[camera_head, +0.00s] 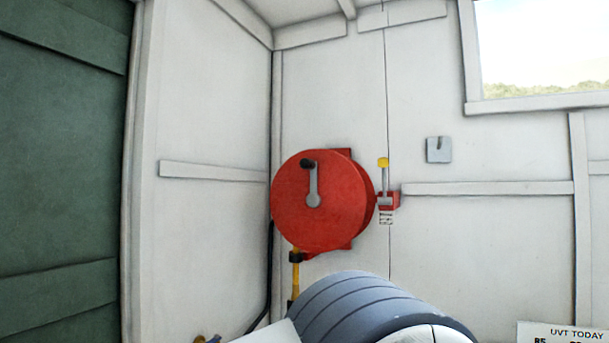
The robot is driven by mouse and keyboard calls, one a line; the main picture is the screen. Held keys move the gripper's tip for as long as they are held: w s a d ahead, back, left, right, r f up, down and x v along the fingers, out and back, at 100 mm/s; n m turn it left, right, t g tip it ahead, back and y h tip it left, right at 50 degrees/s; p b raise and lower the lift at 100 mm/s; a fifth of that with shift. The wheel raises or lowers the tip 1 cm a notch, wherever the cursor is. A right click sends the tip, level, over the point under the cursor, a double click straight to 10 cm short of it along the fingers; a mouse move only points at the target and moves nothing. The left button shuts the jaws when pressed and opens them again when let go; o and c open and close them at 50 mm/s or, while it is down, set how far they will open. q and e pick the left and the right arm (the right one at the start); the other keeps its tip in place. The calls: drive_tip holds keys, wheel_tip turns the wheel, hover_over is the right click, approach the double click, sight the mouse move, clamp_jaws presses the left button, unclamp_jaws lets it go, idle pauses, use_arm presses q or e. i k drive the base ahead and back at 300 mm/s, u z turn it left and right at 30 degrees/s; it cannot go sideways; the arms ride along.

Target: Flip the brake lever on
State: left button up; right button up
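A small lever with a yellow knob (383,163) stands upright on a red bracket (390,201), with a small printed label below it. It sits at the right side of a round red reel (325,215) on the white wall. The reel has a grey crank with a black handle (307,164) pointing up. Part of my own arm shows at the bottom middle, below the reel and apart from the lever. Neither gripper can be made out.
A grey wall plate with a hook (438,149) is right of the lever. A yellow and black hose end (295,270) hangs under the reel. A window (545,45) is at upper right, a green door (60,170) at left, and a sign (565,333) at lower right.

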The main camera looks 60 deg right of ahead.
sight(383, 162)
drive_tip(key=z, duration=2.3)
drive_tip(key=i, duration=0.2)
drive_tip(key=z, duration=0.05)
